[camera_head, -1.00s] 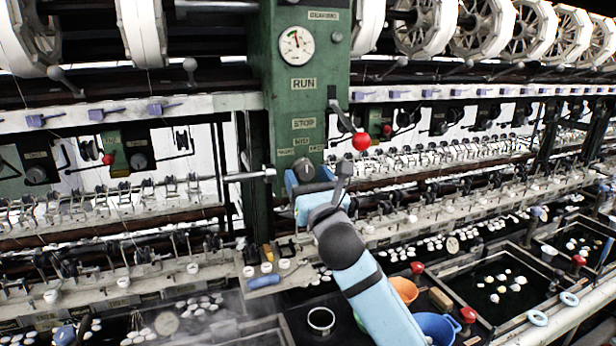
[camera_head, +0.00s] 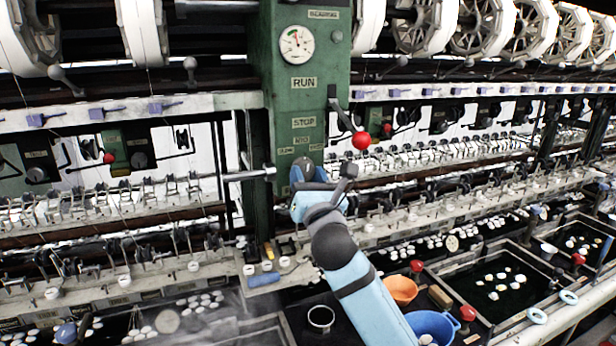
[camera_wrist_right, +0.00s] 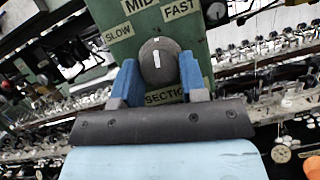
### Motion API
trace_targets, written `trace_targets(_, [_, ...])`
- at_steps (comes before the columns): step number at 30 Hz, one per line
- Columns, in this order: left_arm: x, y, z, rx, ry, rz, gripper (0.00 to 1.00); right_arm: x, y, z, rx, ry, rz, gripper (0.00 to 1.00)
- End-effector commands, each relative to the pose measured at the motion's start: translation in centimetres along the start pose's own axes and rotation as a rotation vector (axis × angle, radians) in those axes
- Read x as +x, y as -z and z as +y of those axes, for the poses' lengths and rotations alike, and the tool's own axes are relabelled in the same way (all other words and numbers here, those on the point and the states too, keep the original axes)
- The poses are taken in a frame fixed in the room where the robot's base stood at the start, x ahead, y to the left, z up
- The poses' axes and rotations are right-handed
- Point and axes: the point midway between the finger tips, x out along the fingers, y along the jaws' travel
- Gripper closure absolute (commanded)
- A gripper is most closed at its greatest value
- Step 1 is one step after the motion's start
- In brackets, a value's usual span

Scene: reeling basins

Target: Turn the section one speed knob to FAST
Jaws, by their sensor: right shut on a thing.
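The section one speed knob (camera_wrist_right: 152,76) is a dark round knob with a white mark, on the green panel (camera_head: 270,60) of the machine. In the right wrist view the labels SLOW (camera_wrist_right: 118,37), MID (camera_wrist_right: 138,5) and FAST (camera_wrist_right: 182,10) surround it, with a partly covered SECTION label (camera_wrist_right: 165,96) below. The white mark points roughly up towards MID. My right gripper (camera_wrist_right: 159,66) is shut on the knob, with one blue finger on each side of it. In the head view the right gripper (camera_head: 309,176) is at the knob, low on the panel. My left gripper is not in view.
A lever with a red ball (camera_head: 361,141) sticks out just right of the knob, close to my right gripper. A metal rod (camera_head: 248,175) ends just left of it. Below are basins, an orange bowl (camera_head: 402,290) and a blue bucket (camera_head: 434,326).

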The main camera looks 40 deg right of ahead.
Motion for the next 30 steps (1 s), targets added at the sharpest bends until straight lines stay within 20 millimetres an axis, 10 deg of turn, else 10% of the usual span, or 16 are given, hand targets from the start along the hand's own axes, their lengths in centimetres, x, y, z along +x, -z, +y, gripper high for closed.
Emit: trace_targets(30, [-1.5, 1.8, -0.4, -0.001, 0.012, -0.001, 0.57, 0.1, -0.1, 0.5, 0.569, 0.237, 0.001, 0.85])
